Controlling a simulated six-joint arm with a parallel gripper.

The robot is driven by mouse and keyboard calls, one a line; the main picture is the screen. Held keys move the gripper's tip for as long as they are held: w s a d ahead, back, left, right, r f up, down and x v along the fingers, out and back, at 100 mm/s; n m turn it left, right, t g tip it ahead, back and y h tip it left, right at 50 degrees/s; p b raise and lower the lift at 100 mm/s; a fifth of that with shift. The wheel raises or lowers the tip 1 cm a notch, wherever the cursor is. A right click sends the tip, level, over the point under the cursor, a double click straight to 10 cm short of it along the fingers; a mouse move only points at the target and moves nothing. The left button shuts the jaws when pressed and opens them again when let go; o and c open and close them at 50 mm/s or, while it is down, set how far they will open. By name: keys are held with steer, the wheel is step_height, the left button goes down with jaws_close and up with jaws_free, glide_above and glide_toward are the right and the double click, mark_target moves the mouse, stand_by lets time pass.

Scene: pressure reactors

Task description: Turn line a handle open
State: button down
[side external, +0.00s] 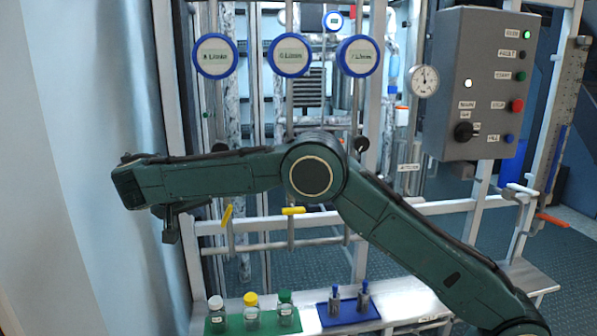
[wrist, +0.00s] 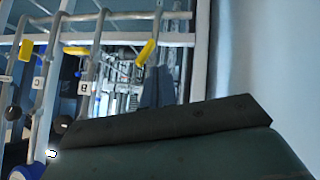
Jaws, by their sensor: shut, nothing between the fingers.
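A tilted yellow handle (side external: 226,216) sits on the leftmost visible valve in the side view. A second yellow handle (side external: 293,211) lies level to its right. My gripper (side external: 171,236) is left of the tilted handle, apart from it, shut and empty. In the wrist view one yellow handle (wrist: 146,52) stands tilted near the middle and another yellow handle (wrist: 26,50) is at the left. Plates reading C (wrist: 37,83) and B (wrist: 83,88) hang on two pipes. No A plate is readable; the middle yellow handle is on the pipe beyond B.
The white rail (side external: 270,222) runs across the pipes. A grey control box (side external: 490,80) stands at the right. A pale wall (side external: 100,120) lies close on the left.

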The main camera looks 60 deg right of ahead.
steer(key=shift+s+a+r, duration=0.1)
steer(key=shift+a+r, duration=0.05)
steer(key=shift+a, duration=0.05)
steer(key=c, duration=1.6)
jaws_free()
steer(key=shift+o, duration=0.7)
steer(key=shift+d, duration=0.15)
steer(key=m+t, duration=0.5)
steer(key=t, duration=0.2)
glide_toward(228, 215)
steer(key=shift+v, duration=1.2)
steer(key=x, duration=1.3)
steer(key=shift+w+d, duration=0.2)
steer(key=shift+w, duration=0.1)
